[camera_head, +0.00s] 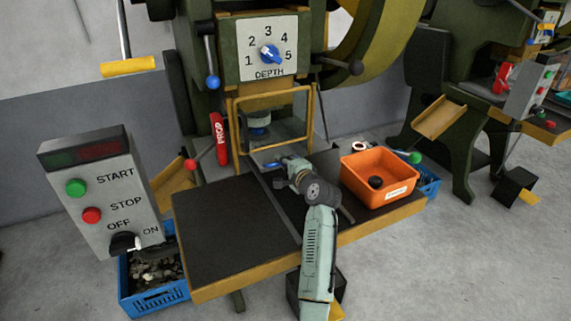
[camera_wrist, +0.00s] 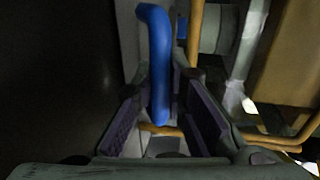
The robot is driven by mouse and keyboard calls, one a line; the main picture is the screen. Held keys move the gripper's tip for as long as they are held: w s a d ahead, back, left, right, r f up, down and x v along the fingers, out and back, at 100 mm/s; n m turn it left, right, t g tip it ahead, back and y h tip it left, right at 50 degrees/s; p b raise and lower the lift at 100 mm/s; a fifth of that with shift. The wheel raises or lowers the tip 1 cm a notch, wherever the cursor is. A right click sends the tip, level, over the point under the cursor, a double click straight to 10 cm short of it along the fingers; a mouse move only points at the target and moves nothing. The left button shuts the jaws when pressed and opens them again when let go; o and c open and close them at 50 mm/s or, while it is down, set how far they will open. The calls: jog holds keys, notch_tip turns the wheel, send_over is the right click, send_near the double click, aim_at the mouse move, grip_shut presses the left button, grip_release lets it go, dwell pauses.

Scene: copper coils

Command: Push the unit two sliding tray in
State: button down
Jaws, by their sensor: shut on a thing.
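The press in the middle of the head view has a black-topped table (camera_head: 222,226) with a pale slide channel (camera_head: 270,193) running toward the opening under its yellow guard frame (camera_head: 273,92). A blue handle (camera_head: 268,165) lies near the press end of the channel; I take it as the sliding tray's handle. My gripper (camera_head: 279,166) is at this handle. In the wrist view the blue handle (camera_wrist: 159,60) stands upright between the purple-padded jaws, which are shut on it. The tray body is mostly hidden, and I cannot tell how deep it sits.
An orange bin (camera_head: 378,178) with a dark round piece stands on the table right of my arm. A START/STOP control box (camera_head: 103,190) is at the left. A red PROP bar (camera_head: 220,138) stands beside the guard. A red-knobbed lever (camera_head: 190,164) is nearby.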

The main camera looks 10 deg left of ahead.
jog(key=shift+w+a+r, duration=0.1)
jog(key=shift+r, duration=0.1)
jog(key=c, duration=1.6)
grip_release()
jog(key=shift+f, duration=0.15)
jog(key=v, duration=1.2)
